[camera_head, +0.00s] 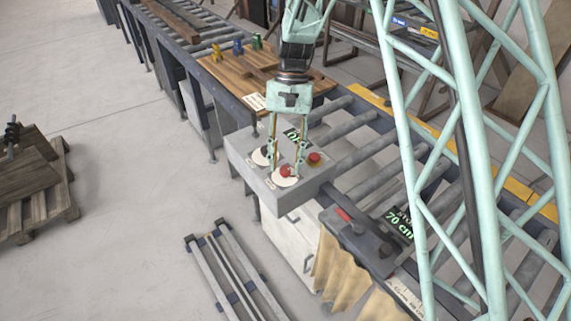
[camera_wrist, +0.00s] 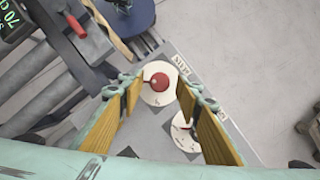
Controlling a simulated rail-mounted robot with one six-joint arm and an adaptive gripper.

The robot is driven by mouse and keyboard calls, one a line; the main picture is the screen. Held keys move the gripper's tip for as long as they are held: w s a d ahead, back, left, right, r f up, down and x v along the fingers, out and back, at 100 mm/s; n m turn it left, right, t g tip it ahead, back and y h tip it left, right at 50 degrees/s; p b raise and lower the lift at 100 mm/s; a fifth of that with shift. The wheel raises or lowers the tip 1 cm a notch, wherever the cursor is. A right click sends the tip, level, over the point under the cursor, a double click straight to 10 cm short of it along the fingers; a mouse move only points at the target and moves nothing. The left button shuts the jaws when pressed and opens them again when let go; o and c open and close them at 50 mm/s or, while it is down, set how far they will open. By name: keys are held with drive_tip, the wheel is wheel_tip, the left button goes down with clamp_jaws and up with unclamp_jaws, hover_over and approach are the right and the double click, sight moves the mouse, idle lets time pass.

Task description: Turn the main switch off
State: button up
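A grey control box (camera_head: 243,160) carries several controls on its sloped top. A red knob (camera_head: 286,171) sits on a white disc near the box's front edge. It also shows in the wrist view (camera_wrist: 159,82), between and just beyond my fingertips. A second white disc with a dark knob (camera_head: 262,156) is behind it to the left; in the wrist view this disc (camera_wrist: 186,136) is partly hidden by my right finger. A red button on a yellow base (camera_head: 315,159) is to the right. My gripper (camera_head: 286,168) points down over the box, fingers apart and empty; contact cannot be told.
A roller conveyor (camera_head: 350,125) runs beside the box. A green display reading 70 cm (camera_head: 399,222) and a red-handled stop (camera_head: 345,214) are at the lower right. A wooden board with coloured figures (camera_head: 236,70) lies behind. Open floor is at left, with a pallet (camera_head: 40,200).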

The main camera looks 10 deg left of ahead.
drive_tip(key=v, duration=1.1)
drive_tip(key=shift+r, duration=0.1)
drive_tip(key=shift+d, duration=0.1)
idle(0.4)
drive_tip(key=s+d+r+t+b, duration=0.1)
drive_tip(key=s+d+r+b, duration=0.1)
drive_tip(key=s+d+r, duration=0.4)
drive_tip(key=s+d+r+t+y+b, duration=0.1)
drive_tip(key=s+d+r+t+b, duration=0.2)
drive_tip(key=d, duration=0.6)
drive_tip(key=s+d+r+b, duration=0.1)
drive_tip(key=s+d+r, duration=0.3)
drive_tip(key=d+r, duration=0.25)
drive_tip(key=s+d+f+t+b, duration=0.2)
drive_tip(key=s+d, duration=0.5)
drive_tip(key=s, duration=0.5)
drive_tip(key=s+d+f+t+b, duration=0.2)
drive_tip(key=s+d, duration=0.6)
drive_tip(key=s, duration=0.4)
drive_tip(key=shift+s+f+m+h+b, duration=0.25)
drive_tip(key=shift+f+m+b, duration=0.2)
drive_tip(key=shift+f, duration=0.25)
